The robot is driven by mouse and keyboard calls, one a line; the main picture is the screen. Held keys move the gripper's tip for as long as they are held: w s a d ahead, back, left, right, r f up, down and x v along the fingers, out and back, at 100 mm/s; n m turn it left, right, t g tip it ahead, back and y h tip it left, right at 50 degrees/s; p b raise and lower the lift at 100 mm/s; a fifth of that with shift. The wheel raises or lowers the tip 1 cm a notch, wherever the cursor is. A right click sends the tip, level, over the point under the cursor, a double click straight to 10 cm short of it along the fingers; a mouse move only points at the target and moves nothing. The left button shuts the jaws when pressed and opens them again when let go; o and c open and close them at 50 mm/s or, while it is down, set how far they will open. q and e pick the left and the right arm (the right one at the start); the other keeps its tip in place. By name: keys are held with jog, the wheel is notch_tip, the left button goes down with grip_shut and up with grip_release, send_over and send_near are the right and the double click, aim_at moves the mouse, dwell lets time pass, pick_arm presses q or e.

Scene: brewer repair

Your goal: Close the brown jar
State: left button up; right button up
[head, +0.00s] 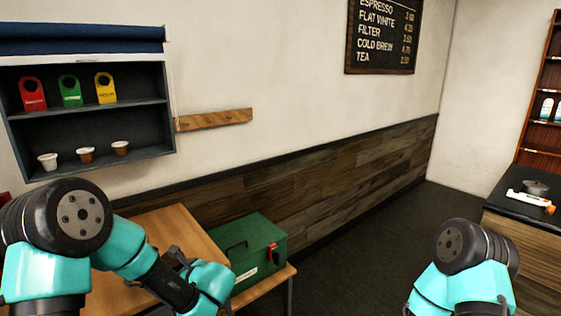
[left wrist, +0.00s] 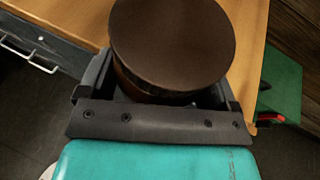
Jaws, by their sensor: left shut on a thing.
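The brown jar (left wrist: 172,45) fills the top middle of the left wrist view, seen from its round, flat brown top. A strip of darker reddish-brown side shows under the rim. My left gripper (left wrist: 168,88) is shut on the jar, with a dark finger on either side. I cannot tell whether the top is a separate lid, or how firmly it sits. In the head view my left gripper (head: 178,264) is over the wooden table, and the jar is hidden there. My right arm shows at the lower right of the head view, but its gripper is out of view.
A wall shelf (head: 90,115) holds coloured tags and small cups. A dark counter (head: 530,205) is at the right. Open floor lies between.

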pick_arm(q)
jog(key=d+f+m+t+h, duration=0.2)
jog(key=d+m+t+h, duration=0.4)
jog(key=d, duration=1.8)
jog(key=m+h, duration=0.1)
jog(key=m, duration=0.1)
jog(key=shift+s+f+m+h, duration=0.2)
jog(key=shift+s+m+h, duration=0.1)
jog(key=shift+m, duration=0.1)
jog(key=shift+w+d, duration=0.1)
jog(key=shift+w, duration=0.05)
jog(key=w+d+r, duration=0.2)
jog(key=w+d, duration=0.3)
jog(key=d, duration=0.2)
jog(key=shift+r, duration=0.35)
jog(key=shift+a, duration=0.1)
